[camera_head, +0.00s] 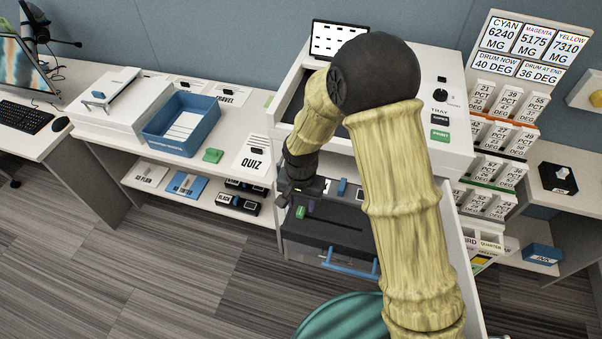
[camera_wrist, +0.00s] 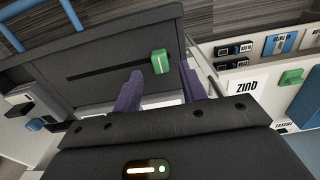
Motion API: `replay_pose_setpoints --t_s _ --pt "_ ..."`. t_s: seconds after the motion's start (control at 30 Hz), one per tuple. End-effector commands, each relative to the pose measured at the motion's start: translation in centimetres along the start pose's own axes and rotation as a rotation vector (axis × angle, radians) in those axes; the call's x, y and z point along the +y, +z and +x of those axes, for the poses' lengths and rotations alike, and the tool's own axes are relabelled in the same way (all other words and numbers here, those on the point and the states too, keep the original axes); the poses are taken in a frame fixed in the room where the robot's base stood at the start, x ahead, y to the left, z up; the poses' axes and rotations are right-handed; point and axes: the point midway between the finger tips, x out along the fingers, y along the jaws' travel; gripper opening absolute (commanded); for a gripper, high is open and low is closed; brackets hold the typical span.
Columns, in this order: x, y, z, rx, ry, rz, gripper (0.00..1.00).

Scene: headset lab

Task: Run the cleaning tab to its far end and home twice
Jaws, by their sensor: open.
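The cleaning tab, a small green block (camera_wrist: 160,61), sits at one end of a long dark slot (camera_wrist: 105,72) in a dark grey panel (camera_wrist: 110,45). In the head view the green tab (camera_head: 300,212) shows at the left end of the dark unit inside the printer's open front. My gripper (camera_wrist: 161,72) is open, with its two purple fingers to either side of the tab in the wrist view. I cannot tell whether a finger touches it. In the head view my gripper (camera_head: 300,199) is just above the tab, partly hidden by my wrist.
A blue handle (camera_head: 350,263) is on the front of the unit below the tab. The white printer body (camera_head: 455,150) rises behind my arm. A counter to the left holds a blue tray (camera_head: 181,124) and a separate green block (camera_head: 213,155). Open carpet lies in front.

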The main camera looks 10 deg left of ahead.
Motion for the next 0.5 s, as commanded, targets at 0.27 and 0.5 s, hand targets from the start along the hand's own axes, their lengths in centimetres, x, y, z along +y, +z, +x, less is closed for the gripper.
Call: replay_pose_setpoints --t_s 0.27,0.5 --pt "-0.1 -0.1 -5.2 0.006 -0.005 0.002 0.42" --pt "-0.1 -0.1 -9.9 0.005 -0.005 0.001 0.42"
